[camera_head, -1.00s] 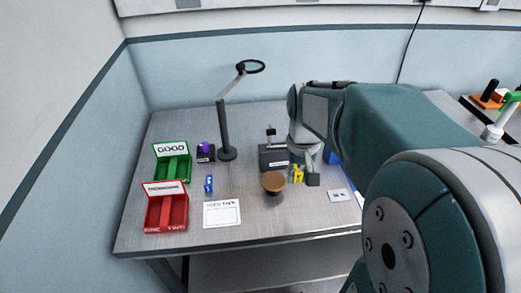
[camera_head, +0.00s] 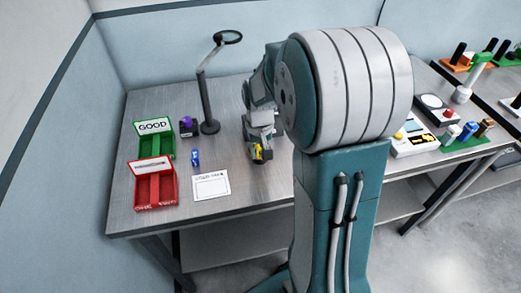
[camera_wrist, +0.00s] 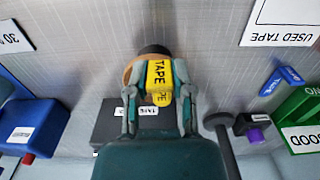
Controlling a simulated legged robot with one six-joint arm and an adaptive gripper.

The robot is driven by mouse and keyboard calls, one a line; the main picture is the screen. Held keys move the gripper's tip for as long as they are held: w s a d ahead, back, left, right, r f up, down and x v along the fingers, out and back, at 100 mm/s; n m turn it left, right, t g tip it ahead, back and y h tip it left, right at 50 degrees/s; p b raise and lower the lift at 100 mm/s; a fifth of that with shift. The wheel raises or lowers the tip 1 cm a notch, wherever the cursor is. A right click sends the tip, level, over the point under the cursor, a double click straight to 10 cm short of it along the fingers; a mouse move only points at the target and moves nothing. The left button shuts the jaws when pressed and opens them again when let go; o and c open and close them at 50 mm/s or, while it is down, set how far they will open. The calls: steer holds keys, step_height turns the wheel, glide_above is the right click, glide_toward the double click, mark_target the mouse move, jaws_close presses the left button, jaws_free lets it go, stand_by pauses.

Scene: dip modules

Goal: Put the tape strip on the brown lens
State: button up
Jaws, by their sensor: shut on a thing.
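My gripper (camera_wrist: 158,108) is shut on the yellow tape strip (camera_wrist: 157,74), which is labelled TAPE. The strip also shows in the head view (camera_head: 258,152), at the gripper's tip low over the table. The brown lens (camera_wrist: 129,72) is round and lies right behind the strip in the wrist view, partly covered by it. I cannot tell whether strip and lens touch. In the head view the lens is mostly hidden by my gripper and the strip.
A black box labelled TAPE (camera_wrist: 105,115) stands beside my gripper. A magnifier lamp (camera_head: 210,126), a purple-topped item (camera_head: 186,123), green GOOD tray (camera_head: 155,145), red tray (camera_head: 155,188), blue piece (camera_head: 195,158) and USED TAPE sheet (camera_head: 212,188) are on the left. My arm hides the table's middle right.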

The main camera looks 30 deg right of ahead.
steer(key=shift+a, duration=0.1)
steer(key=o, duration=0.7)
steer(key=shift+d+f, duration=0.1)
steer(key=shift+d, duration=0.3)
steer(key=shift+o, duration=0.4)
steer(key=shift+d, duration=0.45)
steer(key=shift+a, duration=0.35)
steer(key=shift+a+r, duration=0.15)
steer(key=shift+r, duration=0.25)
step_height(320, 180, up, 10)
steer(key=r, duration=0.1)
steer(key=s+a+r+n+t, duration=0.1)
steer(key=s+a+r+t, duration=0.1)
steer(key=s+a, duration=0.3)
steer(key=s+a+r+n+t, duration=0.2)
steer(key=s+a, duration=0.4)
steer(key=s, duration=0.5)
steer(key=shift+s+a+t, duration=0.2)
steer(key=shift+a+t, duration=0.1)
steer(key=shift+t, duration=0.5)
